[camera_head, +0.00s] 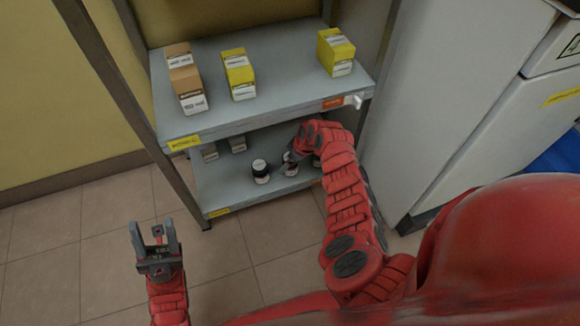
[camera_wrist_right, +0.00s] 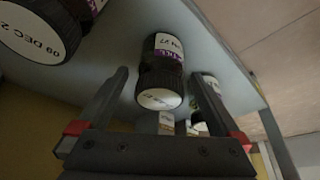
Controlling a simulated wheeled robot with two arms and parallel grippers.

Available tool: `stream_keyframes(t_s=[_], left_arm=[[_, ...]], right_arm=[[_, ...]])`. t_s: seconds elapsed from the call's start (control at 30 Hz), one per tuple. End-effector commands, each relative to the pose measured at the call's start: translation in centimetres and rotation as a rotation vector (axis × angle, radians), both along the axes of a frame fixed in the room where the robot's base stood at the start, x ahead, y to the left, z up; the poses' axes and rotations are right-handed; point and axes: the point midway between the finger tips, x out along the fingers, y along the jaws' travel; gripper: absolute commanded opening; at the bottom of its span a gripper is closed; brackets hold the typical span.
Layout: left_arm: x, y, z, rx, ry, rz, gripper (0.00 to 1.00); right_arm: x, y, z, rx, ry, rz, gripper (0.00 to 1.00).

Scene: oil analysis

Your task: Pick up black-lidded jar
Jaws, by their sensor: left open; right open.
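Several black-lidded jars stand on the lower shelf. In the head view one jar (camera_head: 261,172) stands clear, and another jar (camera_head: 290,168) is by my right gripper (camera_head: 292,156), partly hidden by it. In the right wrist view a black-lidded jar (camera_wrist_right: 160,85) with a white lid label and purple-white side label shows between the two open fingers of my right gripper (camera_wrist_right: 158,73). I cannot tell whether the fingers touch it. A second jar (camera_wrist_right: 40,32) is large at the upper left, and a third (camera_wrist_right: 210,86) is partly behind the right finger. My left gripper (camera_head: 153,222) is open and empty over the floor.
The upper shelf (camera_head: 290,92) lies above the jars and holds orange (camera_head: 186,80) and yellow boxes (camera_head: 239,75), (camera_head: 336,53). White boxes (camera_head: 238,144) stand further back on the lower shelf (camera_head: 225,190). A shelf post (camera_head: 115,75) is at left; a white cabinet (camera_head: 450,90) is at right.

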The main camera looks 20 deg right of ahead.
Motion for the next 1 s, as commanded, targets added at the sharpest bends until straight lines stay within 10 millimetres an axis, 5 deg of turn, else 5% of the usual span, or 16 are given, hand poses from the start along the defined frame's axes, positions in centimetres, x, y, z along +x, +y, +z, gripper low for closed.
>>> stream_keyframes(t_s=[0.17, 0.7, 1.0], left_arm=[[0.01, 0.00, 0.05, 0.000, 0.000, 0.000, 0.50], [0.00, 0.00, 0.03, 0.000, 0.001, 0.000, 0.50], [-0.01, 0.06, 0.29, -0.003, 0.001, 0.002, 0.50]], right_arm=[[-0.02, -0.03, 0.05, -0.001, 0.001, 0.000, 1.00], [-0.07, -0.06, 0.02, 0.000, 0.002, -0.001, 0.04], [-0.06, -0.07, 0.38, 0.000, 0.001, 0.000, 0.04]])
